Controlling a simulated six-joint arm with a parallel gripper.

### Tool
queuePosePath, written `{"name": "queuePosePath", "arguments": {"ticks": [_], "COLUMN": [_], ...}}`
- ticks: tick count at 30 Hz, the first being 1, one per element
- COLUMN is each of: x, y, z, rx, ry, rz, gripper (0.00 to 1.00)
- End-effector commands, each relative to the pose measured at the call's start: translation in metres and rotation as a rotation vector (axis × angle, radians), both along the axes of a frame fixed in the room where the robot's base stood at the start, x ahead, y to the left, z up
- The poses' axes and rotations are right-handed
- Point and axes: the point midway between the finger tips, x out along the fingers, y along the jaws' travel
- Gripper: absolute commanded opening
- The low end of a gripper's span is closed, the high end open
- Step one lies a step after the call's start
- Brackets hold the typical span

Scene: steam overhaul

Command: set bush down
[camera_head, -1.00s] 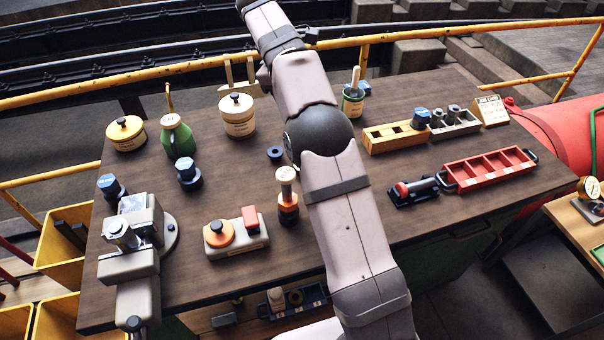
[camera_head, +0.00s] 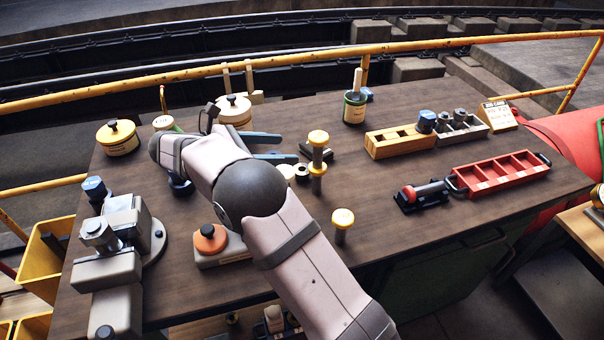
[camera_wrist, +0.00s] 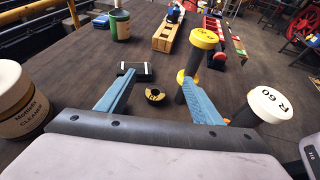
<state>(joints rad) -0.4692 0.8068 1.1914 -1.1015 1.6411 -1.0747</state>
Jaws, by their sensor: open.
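My gripper (camera_head: 289,148) reaches right over the bench with its two blue fingers spread apart. In the wrist view, my gripper (camera_wrist: 158,80) has nothing clamped. A small dark ring with a brass-coloured face, apparently the bush (camera_wrist: 155,95), lies on the bench between the fingers, clear of both in the picture. In the head view I cannot identify it surely; a small pale ring with a dark hole (camera_head: 302,173) shows just right of the near finger.
A yellow-topped post (camera_wrist: 203,40) and a white-topped post marked R 60 (camera_wrist: 270,105) stand close on the right finger's side. A dark block (camera_wrist: 135,70) lies beyond the left fingertip. A cleaner tin (camera_wrist: 20,100) stands at left. Bench right of the yellow-topped posts is partly clear.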

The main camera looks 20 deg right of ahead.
Motion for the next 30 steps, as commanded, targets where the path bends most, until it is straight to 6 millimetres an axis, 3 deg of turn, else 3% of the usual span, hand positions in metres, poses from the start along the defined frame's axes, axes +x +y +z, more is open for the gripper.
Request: {"name": "queuePosePath", "arguments": {"ticks": [1,3,7,26,30], "x": [-0.001,0.000,0.000,0.005,0.007], "y": [0.000,0.000,0.000,-0.023,-0.036], "z": [-0.028,-0.048,-0.066,-0.078,-0.082], "rx": [-0.004,-0.002,0.000,0.001,0.000], "ry": [0.010,0.004,-0.001,-0.002,0.000], "rz": [0.000,0.000,-0.001,-0.003,-0.003], "gripper": [0.60,0.60,0.60,0.60,0.60]}}
